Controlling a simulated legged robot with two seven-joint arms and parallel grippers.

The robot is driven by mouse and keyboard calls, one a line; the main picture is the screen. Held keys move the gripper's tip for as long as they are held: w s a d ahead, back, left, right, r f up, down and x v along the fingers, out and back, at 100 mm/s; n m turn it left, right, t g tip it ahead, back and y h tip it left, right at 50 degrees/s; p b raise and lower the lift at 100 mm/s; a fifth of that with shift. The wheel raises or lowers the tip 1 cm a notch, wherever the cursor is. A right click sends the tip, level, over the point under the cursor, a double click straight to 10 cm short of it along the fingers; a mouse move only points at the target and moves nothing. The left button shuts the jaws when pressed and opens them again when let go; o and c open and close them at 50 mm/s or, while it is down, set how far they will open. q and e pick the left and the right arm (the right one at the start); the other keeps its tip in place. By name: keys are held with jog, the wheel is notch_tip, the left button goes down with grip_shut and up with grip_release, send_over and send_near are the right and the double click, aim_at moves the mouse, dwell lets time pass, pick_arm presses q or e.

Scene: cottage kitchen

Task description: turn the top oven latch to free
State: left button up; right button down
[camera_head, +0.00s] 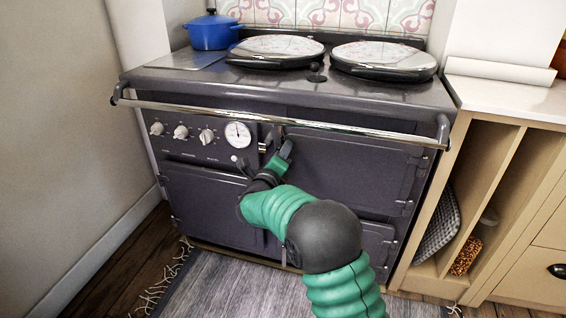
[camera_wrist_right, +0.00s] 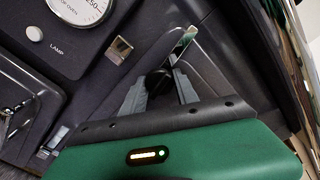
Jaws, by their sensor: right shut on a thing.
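The top oven door (camera_head: 350,172) is the dark panel at the upper right of the range, and it looks closed. My right gripper (camera_head: 282,146) is at its left edge, beside the thermometer dial. In the right wrist view its grey fingers (camera_wrist_right: 160,78) are shut around the black knob of the top oven latch (camera_wrist_right: 158,84). A shiny metal bar (camera_wrist_right: 183,42) of the latch slants up and right beyond the fingers. In the head view the gripper hides most of the latch. My left gripper is in neither view.
A chrome rail (camera_head: 290,121) runs across the range front just above the gripper. The round dial (camera_head: 238,134) and several control knobs (camera_head: 181,132) are to the left. A lower left door (camera_head: 205,203) is below them. The striped rug (camera_head: 215,287) lies in front.

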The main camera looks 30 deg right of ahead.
jog(key=shift+w+a+f+m+b, duration=0.15)
jog(key=shift+a+f+m+b, duration=0.1)
jog(key=shift+m+b, duration=0.55)
jog(key=shift+r, duration=0.15)
jog(key=c, duration=0.9)
grip_release()
jog(key=shift+c, duration=0.2)
jog(key=shift+d, duration=0.1)
jog(key=shift+s+a+r, duration=0.1)
jog(key=shift+s+a, duration=0.1)
jog(key=p+v, duration=0.5)
jog(key=v, duration=1.1)
jog(key=shift+s, duration=0.15)
